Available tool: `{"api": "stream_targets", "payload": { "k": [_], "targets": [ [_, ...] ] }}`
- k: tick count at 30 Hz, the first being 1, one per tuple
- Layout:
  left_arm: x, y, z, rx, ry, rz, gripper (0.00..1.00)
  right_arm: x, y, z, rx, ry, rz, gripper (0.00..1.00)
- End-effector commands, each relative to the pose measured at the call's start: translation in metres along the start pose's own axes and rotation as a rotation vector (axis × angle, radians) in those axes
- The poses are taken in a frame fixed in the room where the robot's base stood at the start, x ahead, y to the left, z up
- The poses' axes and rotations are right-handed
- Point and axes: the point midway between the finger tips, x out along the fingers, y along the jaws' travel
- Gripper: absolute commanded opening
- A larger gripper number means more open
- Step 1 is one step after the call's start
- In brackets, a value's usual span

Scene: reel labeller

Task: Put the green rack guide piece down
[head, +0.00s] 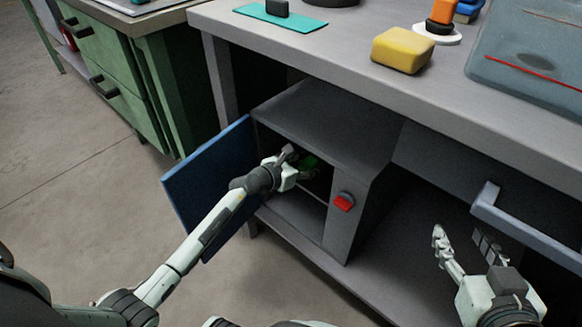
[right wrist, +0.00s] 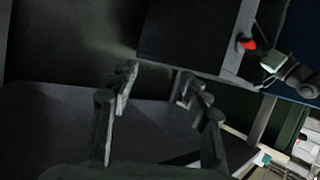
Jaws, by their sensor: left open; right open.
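A small part of the green rack guide piece (head: 309,160) shows inside the dark opening of the grey box-shaped cabinet (head: 335,125). My left gripper (head: 298,163) is at that opening, open, right beside the green piece; its fingers partly hide the piece. Whether they touch it, and what the piece rests on, I cannot tell. My right gripper (head: 460,240) is open and empty, low in front of the shelf to the right of the cabinet. Its two spread fingers also show in the right wrist view (right wrist: 158,85).
The cabinet's blue door (head: 205,180) stands open to the left, beside my left arm. A red switch (head: 344,202) is on the cabinet front. A grey bar handle (head: 530,230) is near my right gripper. The bench top (head: 340,45) above holds a yellow block (head: 402,50).

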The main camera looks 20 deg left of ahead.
Motion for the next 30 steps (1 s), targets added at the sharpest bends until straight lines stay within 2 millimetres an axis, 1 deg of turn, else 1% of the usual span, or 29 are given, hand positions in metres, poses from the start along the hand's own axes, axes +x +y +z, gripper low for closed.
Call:
{"api": "stream_targets", "payload": {
  "k": [1, 8, 12, 16, 18, 22, 25, 30],
  "targets": [
    [-0.008, 0.000, 0.000, 0.000, 0.003, 0.000, 0.55, -0.002, 0.004, 0.007, -0.004, -0.043, 0.009, 0.47],
    [-0.042, 0.000, 0.001, 0.002, 0.003, 0.001, 0.55, -0.016, 0.029, 0.056, -0.016, -0.280, 0.061, 0.47],
    [-0.066, 0.000, 0.000, 0.002, 0.003, 0.000, 0.55, -0.031, 0.043, 0.083, -0.019, -0.420, 0.092, 0.47],
    [-0.085, 0.000, 0.001, 0.002, 0.003, 0.001, 0.55, -0.046, 0.054, 0.104, -0.018, -0.531, 0.118, 0.47],
    [-0.096, 0.000, 0.000, 0.001, 0.003, 0.001, 0.55, -0.052, 0.059, 0.112, -0.016, -0.577, 0.130, 0.47],
    [-0.107, 0.000, 0.000, 0.001, 0.001, 0.000, 0.55, -0.062, 0.064, 0.122, -0.014, -0.635, 0.143, 0.47],
    [-0.112, 0.000, 0.000, 0.001, 0.002, 0.001, 0.55, -0.065, 0.066, 0.126, -0.013, -0.656, 0.148, 0.47],
    [-0.113, 0.000, 0.000, 0.001, 0.001, 0.001, 0.55, -0.066, 0.067, 0.127, -0.013, -0.663, 0.150, 0.47]
  ]
}}
